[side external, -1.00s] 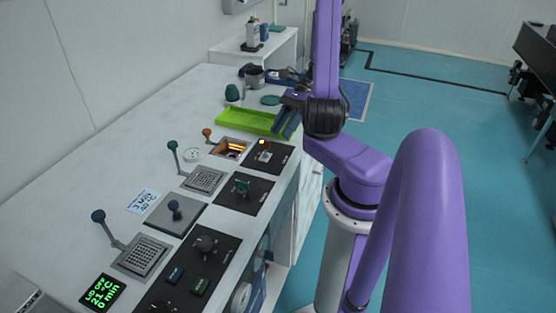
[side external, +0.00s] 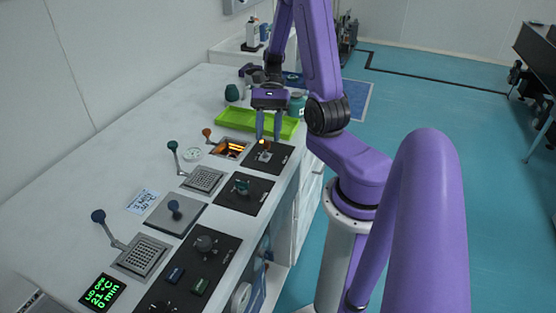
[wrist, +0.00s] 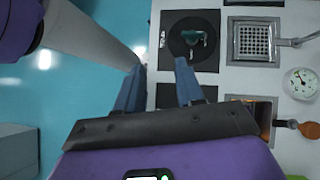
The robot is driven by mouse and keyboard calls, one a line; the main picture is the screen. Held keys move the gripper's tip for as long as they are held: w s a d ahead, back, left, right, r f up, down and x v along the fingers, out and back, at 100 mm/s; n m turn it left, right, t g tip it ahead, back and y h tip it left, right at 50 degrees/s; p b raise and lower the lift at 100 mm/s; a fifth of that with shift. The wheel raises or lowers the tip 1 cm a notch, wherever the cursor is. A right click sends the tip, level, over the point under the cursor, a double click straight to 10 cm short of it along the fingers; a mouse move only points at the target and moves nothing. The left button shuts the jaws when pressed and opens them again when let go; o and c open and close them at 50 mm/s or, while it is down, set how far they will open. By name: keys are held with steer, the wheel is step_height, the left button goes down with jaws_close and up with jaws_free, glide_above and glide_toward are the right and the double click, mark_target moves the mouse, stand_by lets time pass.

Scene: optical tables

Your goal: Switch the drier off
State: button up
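The lit chamber, apparently the drier, glows orange (side external: 231,148) in the side view; it also shows at the right of the wrist view (wrist: 262,112). Beside it is a black panel (side external: 276,161) with a small pale switch (side external: 265,156) and a lit orange lamp (side external: 262,142). My gripper (side external: 268,137) points down above this panel, empty, its blue fingers apart. In the wrist view my gripper (wrist: 160,67) hides most of that panel, and the switch cannot be seen there. I cannot tell how far the fingertips are above the switch.
A black panel with a teal knob (side external: 242,187) lies nearer, also in the wrist view (wrist: 192,38). An orange-knobbed lever (side external: 207,134) and teal-knobbed lever (side external: 172,146) stand left. A green tray (side external: 235,120) lies behind. A control panel (side external: 190,270) is in front.

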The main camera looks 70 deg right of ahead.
steer(key=s+a+r+n+t+h, duration=0.1)
steer(key=s+a+r+n+h, duration=0.2)
steer(key=a+n, duration=0.6)
steer(key=s+a+r+n+t+h, duration=0.1)
steer(key=s+a+r+n+h, duration=0.2)
steer(key=n, duration=1.6)
steer(key=shift+s+a+r+h, duration=0.2)
steer(key=shift+s+a+h, duration=0.7)
steer(key=shift+s+a, duration=1.55)
steer(key=shift+w+a, duration=0.6)
